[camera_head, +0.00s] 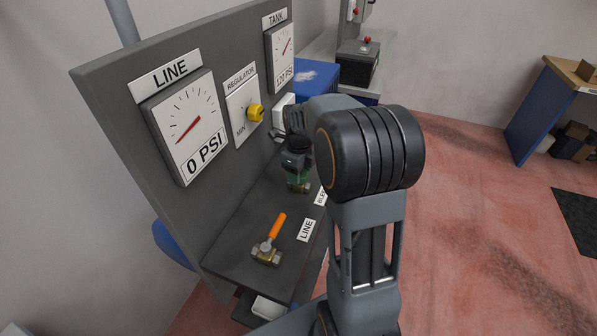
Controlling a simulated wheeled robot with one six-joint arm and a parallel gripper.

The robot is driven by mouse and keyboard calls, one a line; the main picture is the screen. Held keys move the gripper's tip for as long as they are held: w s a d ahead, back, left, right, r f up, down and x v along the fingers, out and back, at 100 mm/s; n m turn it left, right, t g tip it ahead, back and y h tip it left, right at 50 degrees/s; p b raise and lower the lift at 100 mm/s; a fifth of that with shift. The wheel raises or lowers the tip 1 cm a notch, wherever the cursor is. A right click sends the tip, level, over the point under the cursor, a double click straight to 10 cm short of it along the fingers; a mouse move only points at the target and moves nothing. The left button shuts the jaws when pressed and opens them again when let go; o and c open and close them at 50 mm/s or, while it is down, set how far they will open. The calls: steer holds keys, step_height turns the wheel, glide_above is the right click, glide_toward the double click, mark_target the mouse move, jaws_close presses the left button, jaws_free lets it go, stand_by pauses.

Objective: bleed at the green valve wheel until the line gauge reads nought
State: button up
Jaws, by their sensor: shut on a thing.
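The line gauge (184,121) on the upright panel shows 0 PSI, with its red needle pointing down and to the left. The green valve wheel (298,179) shows in part on the bench, just under my gripper. My gripper (296,168) is shut on the green valve wheel from above. My arm hides the far side of the wheel and part of the label beside it.
The tank gauge (281,55) reads about 120 PSI. A yellow regulator knob (254,112) sits near MIN. An orange-handled valve (268,246) stands by the LINE label (306,230). A blue-sided table (545,105) is at right.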

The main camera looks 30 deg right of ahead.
steer(key=shift+m, duration=0.6)
steer(key=o, duration=0.9)
steer(key=shift+r, duration=0.1)
step_height(320, 180, up, 14)
steer(key=shift+f, duration=0.2)
stand_by(0.5)
